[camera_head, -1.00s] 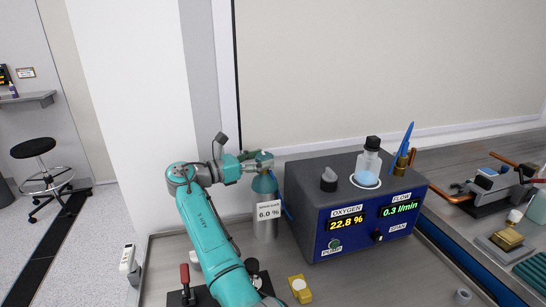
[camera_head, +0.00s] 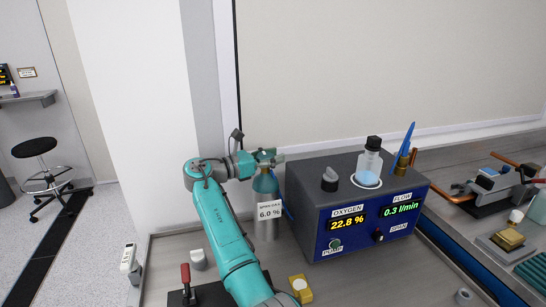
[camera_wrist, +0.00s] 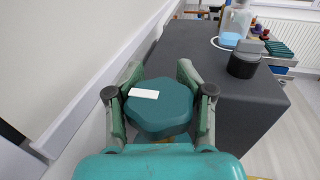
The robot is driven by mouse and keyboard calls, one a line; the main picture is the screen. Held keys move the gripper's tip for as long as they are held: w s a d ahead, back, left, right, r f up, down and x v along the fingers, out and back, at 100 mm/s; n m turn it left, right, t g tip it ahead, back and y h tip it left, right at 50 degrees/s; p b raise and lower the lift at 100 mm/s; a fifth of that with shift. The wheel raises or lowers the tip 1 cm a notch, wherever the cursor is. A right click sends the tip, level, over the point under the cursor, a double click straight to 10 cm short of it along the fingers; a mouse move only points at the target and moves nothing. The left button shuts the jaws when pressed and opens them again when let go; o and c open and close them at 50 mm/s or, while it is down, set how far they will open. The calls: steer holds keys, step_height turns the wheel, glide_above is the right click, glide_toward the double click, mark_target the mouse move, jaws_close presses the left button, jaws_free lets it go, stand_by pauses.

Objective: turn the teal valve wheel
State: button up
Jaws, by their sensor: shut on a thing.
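The teal valve wheel (camera_wrist: 165,105) fills the middle of the wrist view, with a white mark on its face. It sits on top of the span gas cylinder (camera_head: 266,226), which has a teal shoulder and a tag reading 6.0 %. My gripper (camera_wrist: 158,92) is shut on the wheel, with one finger on its left side and one on its right. In the head view my gripper (camera_head: 265,158) is at the cylinder's top and hides most of the wheel.
A dark analyzer box (camera_head: 372,220) stands close to the right of the cylinder, reading oxygen 22.8 % and flow 0.3 l/min. A bottle (camera_head: 368,165) and black knob (camera_head: 330,179) are on its top. A wall (camera_head: 360,70) rises behind. A yellow block (camera_head: 299,288) lies in front.

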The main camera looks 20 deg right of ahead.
mark_target(264, 154)
steer(key=shift+a+t, duration=0.25)
steer(key=shift+t, duration=0.05)
stand_by(0.4)
steer(key=shift+o, duration=0.2)
steer(key=n+t+y, duration=0.1)
steer(key=n+t, duration=0.1)
steer(key=n+t+y, duration=0.2)
steer(key=t, duration=0.1)
steer(key=w+n+t+y, duration=0.1)
steer(key=n+t, duration=0.1)
steer(key=t, duration=0.1)
steer(key=shift+a+y, duration=0.35)
steer(key=shift+y, duration=0.05)
steer(key=n+t+y, duration=0.2)
steer(key=n+y, duration=0.1)
steer(key=n+t+y, duration=0.1)
steer(key=y, duration=0.1)
steer(key=shift+w+a+n+t, duration=0.3)
steer(key=shift+a+t, duration=0.05)
steer(key=shift+t, duration=0.05)
steer(key=shift+w+a+n+t+y, duration=0.15)
steer(key=shift+n+t+y, duration=0.15)
steer(key=shift+n+y, duration=0.45)
steer(key=shift+a+n+t+y, duration=0.1)
steer(key=shift+n+t+y, duration=0.25)
steer(key=shift+y, duration=0.8)
steer(key=shift+f+n+y, duration=0.1)
steer(key=shift+n+y, duration=0.3)
steer(key=shift+y, duration=0.2)
steer(key=o, duration=0.9)
